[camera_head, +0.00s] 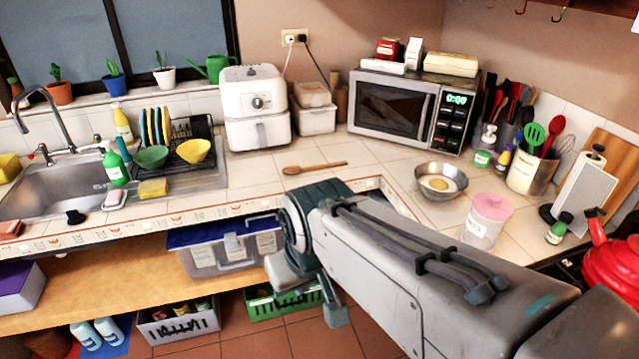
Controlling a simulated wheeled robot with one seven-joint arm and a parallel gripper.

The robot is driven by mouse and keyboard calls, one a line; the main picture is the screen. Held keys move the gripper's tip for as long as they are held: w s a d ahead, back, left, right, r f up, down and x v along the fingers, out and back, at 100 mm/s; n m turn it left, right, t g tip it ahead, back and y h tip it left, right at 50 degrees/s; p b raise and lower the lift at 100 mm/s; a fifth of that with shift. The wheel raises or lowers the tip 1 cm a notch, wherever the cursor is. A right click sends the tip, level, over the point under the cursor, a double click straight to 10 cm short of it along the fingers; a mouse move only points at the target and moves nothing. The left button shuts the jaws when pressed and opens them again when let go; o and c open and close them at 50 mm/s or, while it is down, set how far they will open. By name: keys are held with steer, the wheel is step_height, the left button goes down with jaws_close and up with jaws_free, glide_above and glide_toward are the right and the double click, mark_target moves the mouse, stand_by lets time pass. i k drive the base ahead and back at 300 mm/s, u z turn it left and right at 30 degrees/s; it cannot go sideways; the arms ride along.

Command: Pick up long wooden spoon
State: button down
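A long wooden spoon (315,168) lies flat on the tiled counter, in front of the white air fryer and the microwave. Its wide end points left and its handle points right. My arm reaches in from the lower right, and its wrist bends down in front of the counter edge. My gripper (312,295) hangs below the counter top, nearer to me than the spoon and apart from it. The arm hides part of the gripper, so its opening does not show clearly. I see nothing held in it.
Behind the spoon stand the white air fryer (256,105), a white container (314,117) and the microwave (393,104). A metal bowl (441,187) and a pink-lidded jar (487,221) stand to the right. A dish rack and sink (60,190) are left. The counter around the spoon is clear.

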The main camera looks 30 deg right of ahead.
mark_target(290, 170)
steer(key=u, duration=0.05)
steer(key=k, duration=0.2)
steer(key=z, duration=0.6)
steer(key=i, duration=1.65)
steer(key=z, duration=1.45)
steer(key=k, duration=0.35)
steer(key=u, duration=1.2)
